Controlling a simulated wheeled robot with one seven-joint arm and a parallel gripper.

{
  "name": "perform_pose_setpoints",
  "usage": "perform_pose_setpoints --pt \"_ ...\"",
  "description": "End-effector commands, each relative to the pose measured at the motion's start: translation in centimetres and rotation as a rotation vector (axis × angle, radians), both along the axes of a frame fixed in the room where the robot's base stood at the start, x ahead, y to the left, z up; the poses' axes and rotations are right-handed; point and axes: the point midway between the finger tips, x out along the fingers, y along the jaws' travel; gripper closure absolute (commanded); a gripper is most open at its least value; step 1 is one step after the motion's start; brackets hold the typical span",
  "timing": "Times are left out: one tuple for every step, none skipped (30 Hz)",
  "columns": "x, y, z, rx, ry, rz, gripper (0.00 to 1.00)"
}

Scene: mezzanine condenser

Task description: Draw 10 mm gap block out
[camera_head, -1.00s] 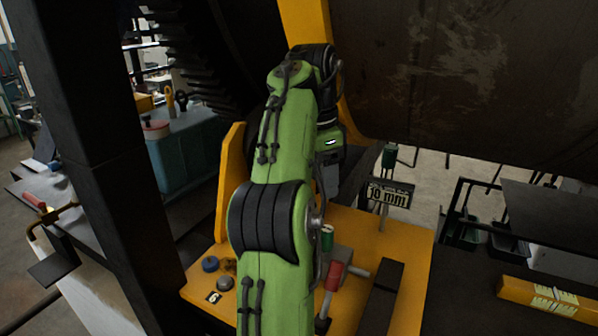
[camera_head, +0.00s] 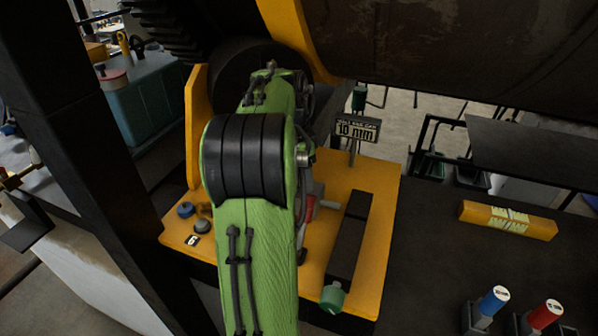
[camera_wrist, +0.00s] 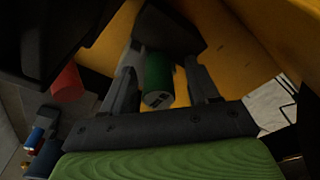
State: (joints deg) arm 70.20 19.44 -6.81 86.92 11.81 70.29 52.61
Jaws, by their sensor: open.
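A sign reading 10 mm (camera_head: 358,130) stands on the yellow base (camera_head: 370,225). In the wrist view a green cylindrical handle (camera_wrist: 158,80) with a pale mark on its end lies between the fingers of my gripper (camera_wrist: 163,72). The fingers are apart, one on each side of the handle; a gap shows at least on the right, and contact on the left is unclear. A dark block (camera_wrist: 172,28) sits just beyond the handle; whether they are joined is unclear. In the head view my arm hides the gripper and this handle.
A dark bar (camera_head: 349,235) with a green knob (camera_head: 333,297) lies right of my arm. A red lever (camera_head: 310,207) is close beside the arm, and a red grip (camera_wrist: 67,82) shows left in the wrist view. Blue- and red-topped cylinders (camera_head: 494,300) stand front right.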

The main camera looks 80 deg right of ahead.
Motion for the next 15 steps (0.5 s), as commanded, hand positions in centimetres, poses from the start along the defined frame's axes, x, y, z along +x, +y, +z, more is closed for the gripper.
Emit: perform_pose_setpoints --pt "0.00 0.00 -0.04 0.000 0.000 0.000 0.40" --pt "0.00 -0.01 -0.04 0.000 0.000 0.000 0.40" --pt "0.00 -0.01 -0.03 0.000 0.000 0.000 0.40" --pt "0.01 0.00 -0.03 0.000 0.000 0.000 0.40" --pt "0.01 0.00 -0.03 0.000 0.000 0.001 0.40" --pt "0.01 0.00 -0.02 0.000 0.000 0.001 0.43" --pt "0.01 0.00 -0.02 0.000 0.000 0.001 0.48" --pt "0.01 0.00 -0.01 0.000 0.000 0.001 0.52" --pt "0.01 0.00 -0.01 0.000 0.000 0.001 0.58" --pt "0.01 0.00 -0.01 0.000 0.000 0.001 0.63" --pt "0.01 0.00 -0.01 0.000 0.000 0.001 0.68" --pt "0.01 0.00 0.00 0.000 0.000 0.001 0.74" --pt "0.02 0.00 0.00 0.000 0.000 0.001 0.78" --pt "0.02 0.00 0.00 0.000 0.000 0.001 0.83" --pt "0.01 0.00 0.00 0.000 0.000 0.001 0.89"
